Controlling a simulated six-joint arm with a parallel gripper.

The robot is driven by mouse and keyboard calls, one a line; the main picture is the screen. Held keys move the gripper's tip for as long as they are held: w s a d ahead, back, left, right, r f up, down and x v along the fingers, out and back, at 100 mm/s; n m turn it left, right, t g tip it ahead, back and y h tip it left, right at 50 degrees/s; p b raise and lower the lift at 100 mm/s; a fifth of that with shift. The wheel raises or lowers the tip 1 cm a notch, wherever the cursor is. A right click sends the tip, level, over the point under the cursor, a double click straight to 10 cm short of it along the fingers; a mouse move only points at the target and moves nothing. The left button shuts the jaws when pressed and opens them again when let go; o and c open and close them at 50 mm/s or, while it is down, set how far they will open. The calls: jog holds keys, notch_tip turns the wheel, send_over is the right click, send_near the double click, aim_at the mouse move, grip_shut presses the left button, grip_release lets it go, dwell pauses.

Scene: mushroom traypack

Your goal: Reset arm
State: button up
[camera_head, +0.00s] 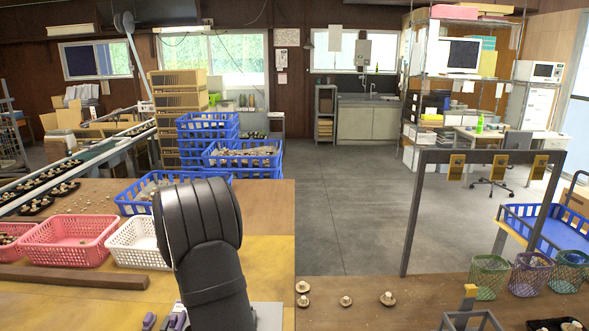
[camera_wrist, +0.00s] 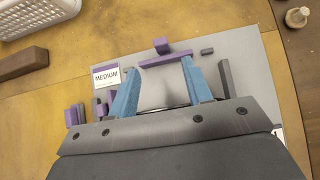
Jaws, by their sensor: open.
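My gripper (camera_wrist: 160,72) shows in the wrist view with its two blue fingers spread apart and nothing between them. It is over a grey plate (camera_wrist: 238,68) with a white "MEDIUM" label (camera_wrist: 106,77) and several purple and grey blocks. A purple bar (camera_wrist: 166,58) lies just beyond the fingertips. In the head view my dark arm stands at the lower middle, and the gripper itself cannot be made out there.
A white basket (camera_head: 138,243) and pink basket (camera_head: 68,241) stand left of my arm, behind a wooden bar (camera_head: 70,278). Loose mushrooms (camera_head: 388,298) lie on the right. A grey frame (camera_head: 409,215), mesh bins (camera_head: 489,275) and a black tray (camera_head: 545,324) stand farther right.

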jog(key=x, duration=1.4)
jog(key=shift+w+f, duration=0.25)
jog(key=shift+f, duration=0.1)
jog(key=s, duration=0.2)
jog(key=shift+s+r, duration=0.35)
jog(key=shift+s, duration=0.05)
jog(key=v, duration=1.7)
